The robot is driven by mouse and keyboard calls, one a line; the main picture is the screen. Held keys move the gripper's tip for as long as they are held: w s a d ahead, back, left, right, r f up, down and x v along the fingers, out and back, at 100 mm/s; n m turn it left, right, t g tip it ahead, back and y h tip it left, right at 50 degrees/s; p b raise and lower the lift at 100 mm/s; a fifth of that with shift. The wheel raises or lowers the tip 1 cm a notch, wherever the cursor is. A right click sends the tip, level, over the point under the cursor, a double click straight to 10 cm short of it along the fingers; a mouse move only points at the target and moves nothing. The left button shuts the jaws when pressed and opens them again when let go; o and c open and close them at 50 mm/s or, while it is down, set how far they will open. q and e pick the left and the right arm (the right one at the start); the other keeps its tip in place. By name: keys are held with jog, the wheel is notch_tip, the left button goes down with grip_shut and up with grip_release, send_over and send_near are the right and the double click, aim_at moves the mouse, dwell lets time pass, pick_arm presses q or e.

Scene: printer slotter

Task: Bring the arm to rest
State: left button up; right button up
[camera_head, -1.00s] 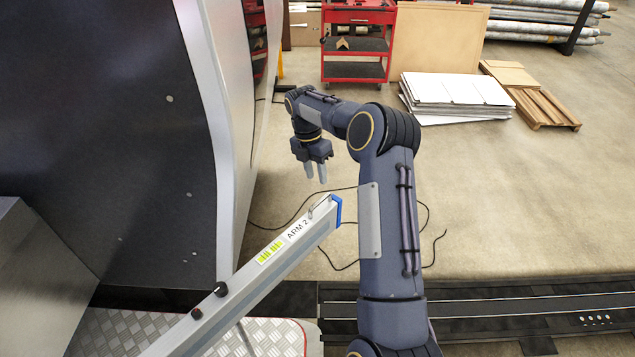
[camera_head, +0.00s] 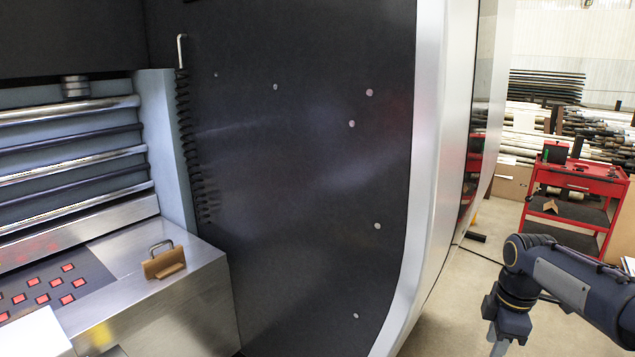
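My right arm (camera_head: 565,275) comes in from the lower right corner, bent at the elbow, with its forearm reaching left and its wrist hanging down. My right gripper (camera_head: 497,341) points down at the bottom edge of the view, to the right of the machine's side panel. Its pale fingertips are partly cut off by the frame; they seem to stand a little apart, with nothing seen between them. My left arm and gripper are not in view.
A machine with a dark side panel (camera_head: 300,170) and a silver edge (camera_head: 425,150) fills the left and middle. A brown block with a handle (camera_head: 164,262) sits on its metal ledge (camera_head: 190,300). A red cart (camera_head: 575,182) stands behind my arm.

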jog(key=s+a+r+m+t+y, duration=0.1)
jog(key=s+a+r+m, duration=0.1)
jog(key=s+a+m, duration=0.3)
jog(key=s+a+r+m+t, duration=0.1)
jog(key=s+a+r+m, duration=0.1)
jog(key=s, duration=0.5)
jog(key=s+a+f+m+t+y, duration=0.2)
jog(key=s+a+f+m+t, duration=0.1)
jog(key=s+a+m, duration=0.5)
jog(key=s+f, duration=0.1)
jog(key=s, duration=0.2)
jog(key=shift+s+a+m, duration=0.3)
jog(key=shift+m, duration=0.1)
